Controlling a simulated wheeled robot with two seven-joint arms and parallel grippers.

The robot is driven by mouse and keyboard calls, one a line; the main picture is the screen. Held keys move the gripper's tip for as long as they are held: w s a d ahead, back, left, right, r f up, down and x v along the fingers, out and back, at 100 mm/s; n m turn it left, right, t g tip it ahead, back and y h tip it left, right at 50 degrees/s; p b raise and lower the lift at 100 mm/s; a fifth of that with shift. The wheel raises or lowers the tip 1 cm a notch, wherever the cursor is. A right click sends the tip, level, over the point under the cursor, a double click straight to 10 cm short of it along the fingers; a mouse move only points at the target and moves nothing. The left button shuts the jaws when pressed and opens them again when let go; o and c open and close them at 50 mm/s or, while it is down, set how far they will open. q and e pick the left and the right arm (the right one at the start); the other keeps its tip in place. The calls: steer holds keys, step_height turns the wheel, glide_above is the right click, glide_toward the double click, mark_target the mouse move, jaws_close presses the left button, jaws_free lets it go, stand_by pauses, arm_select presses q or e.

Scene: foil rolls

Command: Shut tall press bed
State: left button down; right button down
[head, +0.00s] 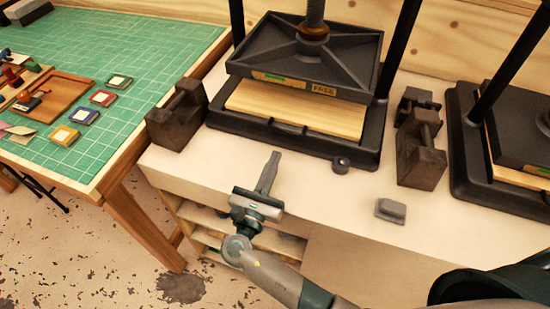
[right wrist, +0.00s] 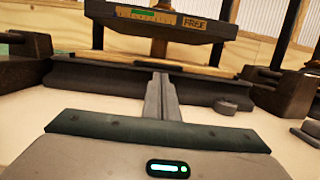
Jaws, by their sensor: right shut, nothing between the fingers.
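The tall press (head: 305,65) stands on the pale bench in the head view, with its black platen raised on a screw. Its wooden bed (head: 295,110) lies in the black base frame below the platen, and its front edge shows at the frame's front. In the right wrist view the platen (right wrist: 165,22) and the bed's thin wooden edge (right wrist: 225,72) are straight ahead. My right gripper (head: 272,157) is shut and empty, just in front of the base's front edge. Whether its tip touches the base cannot be told. My left gripper is not in view.
Dark iron weights stand left (head: 178,115) and right (head: 420,150) of the press. A small round black knob (head: 340,164) and a grey block (head: 390,210) lie on the bench. A second press (head: 510,140) is at the right. A green cutting mat (head: 130,60) covers the left table.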

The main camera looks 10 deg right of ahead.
steer(key=shift+s+a+f, duration=0.2)
steer(key=shift+s+f, duration=0.05)
steer(key=shift+f, duration=0.05)
steer(key=b+v, duration=0.2)
steer(key=v, duration=0.4)
steer(key=shift+r+b, duration=0.1)
steer(key=shift+b, duration=0.2)
steer(key=shift+s+a, duration=0.4)
steer(key=shift+s, duration=0.1)
